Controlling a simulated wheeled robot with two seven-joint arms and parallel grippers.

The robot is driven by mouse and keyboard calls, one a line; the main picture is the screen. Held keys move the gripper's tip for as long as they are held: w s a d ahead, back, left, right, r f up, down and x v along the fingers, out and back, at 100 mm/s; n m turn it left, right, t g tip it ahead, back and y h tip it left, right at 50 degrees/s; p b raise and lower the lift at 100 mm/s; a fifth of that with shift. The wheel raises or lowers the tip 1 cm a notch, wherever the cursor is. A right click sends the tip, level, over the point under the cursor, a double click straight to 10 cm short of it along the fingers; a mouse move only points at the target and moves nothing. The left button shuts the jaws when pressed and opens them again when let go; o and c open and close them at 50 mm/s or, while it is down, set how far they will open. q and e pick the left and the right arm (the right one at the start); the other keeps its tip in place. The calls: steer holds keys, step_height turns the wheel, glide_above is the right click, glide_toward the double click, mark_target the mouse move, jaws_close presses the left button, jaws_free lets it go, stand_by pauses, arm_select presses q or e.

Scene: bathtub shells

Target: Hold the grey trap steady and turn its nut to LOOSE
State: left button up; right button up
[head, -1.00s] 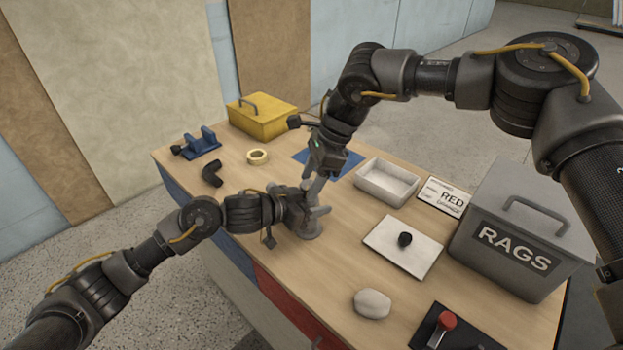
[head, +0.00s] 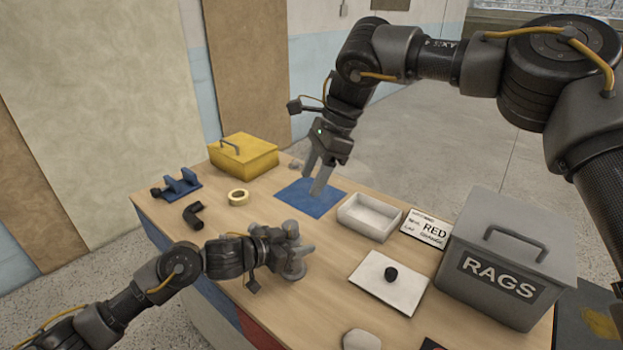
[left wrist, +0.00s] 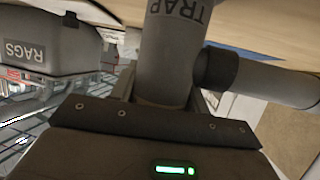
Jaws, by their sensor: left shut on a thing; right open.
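The grey trap (head: 295,263) stands on the workbench near its front edge. In the left wrist view the trap (left wrist: 168,60) is a grey upright pipe lettered "TRAP", with a side pipe branching to the right. My left gripper (head: 281,252) is shut on the trap's body. Its fingers are mostly hidden in the left wrist view.
A yellow box (head: 243,160), tape roll (head: 238,197), black elbow (head: 194,215) and blue holder (head: 180,186) lie left.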

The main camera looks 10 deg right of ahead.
steer(key=n+t+h, duration=0.1)
steer(key=n+h, duration=0.1)
steer(key=h, duration=0.2)
glide_above(290, 224)
step_height(290, 224, down, 11)
steer(key=n, duration=0.2)
steer(key=shift+f+n+h, duration=0.2)
steer(key=shift+n+h, duration=0.1)
stand_by(0.3)
steer(key=shift+c, duration=0.3)
